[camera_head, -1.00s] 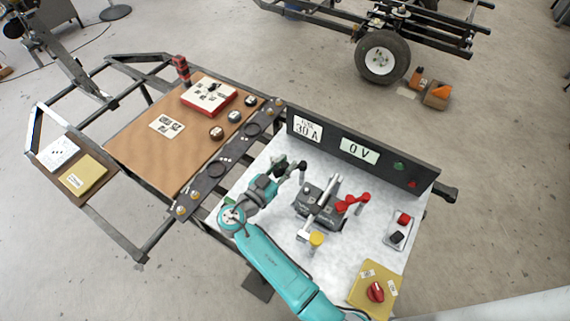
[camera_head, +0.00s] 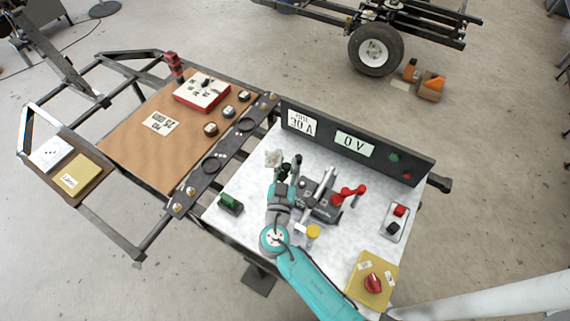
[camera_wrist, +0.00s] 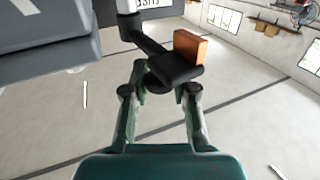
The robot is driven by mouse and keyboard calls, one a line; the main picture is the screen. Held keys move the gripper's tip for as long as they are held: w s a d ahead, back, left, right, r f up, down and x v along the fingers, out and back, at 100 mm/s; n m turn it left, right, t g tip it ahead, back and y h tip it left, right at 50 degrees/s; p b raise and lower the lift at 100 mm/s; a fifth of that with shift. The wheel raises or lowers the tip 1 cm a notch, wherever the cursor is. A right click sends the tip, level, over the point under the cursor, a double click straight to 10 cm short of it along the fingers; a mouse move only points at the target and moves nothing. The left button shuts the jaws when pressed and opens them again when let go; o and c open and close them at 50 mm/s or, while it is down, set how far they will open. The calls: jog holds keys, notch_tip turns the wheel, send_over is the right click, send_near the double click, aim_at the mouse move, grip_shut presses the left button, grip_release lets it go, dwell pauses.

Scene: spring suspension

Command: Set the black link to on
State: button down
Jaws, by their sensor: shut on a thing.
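The black link (camera_wrist: 172,68) is a dark arm with a copper-orange block (camera_wrist: 190,48) on its end, in the wrist view. It runs up to a pale post at the top of that view. My gripper (camera_wrist: 158,88) has its two fingers on either side of the link's rounded end and is shut on it. In the head view my gripper (camera_head: 286,172) is at the left of the dark grey switch unit (camera_head: 320,202), and the small black link (camera_head: 297,160) is partly hidden by it. A red link (camera_head: 348,195) sits on the unit's right side.
The white bench panel (camera_head: 335,258) also holds a green part (camera_head: 230,202), a yellow knob (camera_head: 313,231), red and black buttons (camera_head: 397,219) and a yellow box with a red knob (camera_head: 373,283). A dark upright panel (camera_head: 385,160) with "30 A" and "0 V" signs stands behind.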

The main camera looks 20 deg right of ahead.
dwell(0.3)
jog(key=c, duration=0.9)
grip_release()
jog(key=shift+c, duration=0.2)
jog(key=shift+s, duration=0.1)
jog(key=v, duration=1.2)
jog(key=shift+d, duration=0.1)
